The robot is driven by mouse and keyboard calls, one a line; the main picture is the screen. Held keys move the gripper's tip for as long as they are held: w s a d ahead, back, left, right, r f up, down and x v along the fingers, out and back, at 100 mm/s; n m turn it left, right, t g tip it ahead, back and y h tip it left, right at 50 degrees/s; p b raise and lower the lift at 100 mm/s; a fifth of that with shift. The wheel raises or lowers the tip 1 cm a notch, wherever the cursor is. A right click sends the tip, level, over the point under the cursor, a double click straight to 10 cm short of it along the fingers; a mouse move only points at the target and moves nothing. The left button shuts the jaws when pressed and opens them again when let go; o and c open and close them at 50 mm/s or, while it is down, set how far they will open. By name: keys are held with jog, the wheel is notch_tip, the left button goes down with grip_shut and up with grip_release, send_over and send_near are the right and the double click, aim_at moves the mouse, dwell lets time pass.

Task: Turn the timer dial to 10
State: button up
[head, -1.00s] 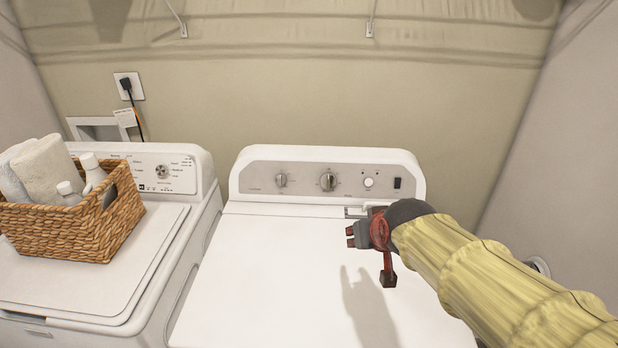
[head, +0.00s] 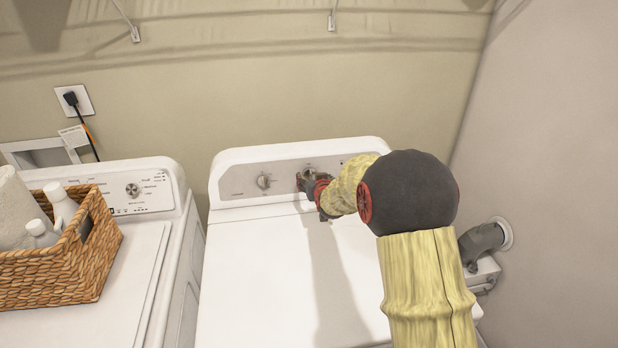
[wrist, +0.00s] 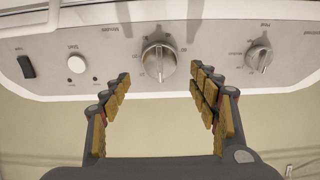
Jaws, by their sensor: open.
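The timer dial (wrist: 158,61) is a round silver knob with a raised grip bar and small numbers around it. It sits in the middle of the wrist view, which looks upside down. The bar stands nearly upright there; the exact setting is too small to read. My gripper (wrist: 160,75) is open, with one finger on each side of the dial in that view and visible gaps to it. Its fingertips look close to the panel, with no clear contact. In the head view my gripper (head: 304,184) is in front of the dial and mostly hides it.
The dryer panel (head: 235,184) also has a second knob (wrist: 259,55), a round white button (wrist: 76,64) and a dark switch (wrist: 26,66). A wicker basket (head: 60,265) with towel and bottles stands on the washer (head: 135,265) at left. The dryer top (head: 250,270) is clear.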

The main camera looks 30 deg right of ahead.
aim_at(311, 175)
jog(key=shift+b+x, duration=0.4)
jog(key=shift+x, duration=1.9)
jog(key=c, duration=0.3)
jog(key=c, duration=0.8)
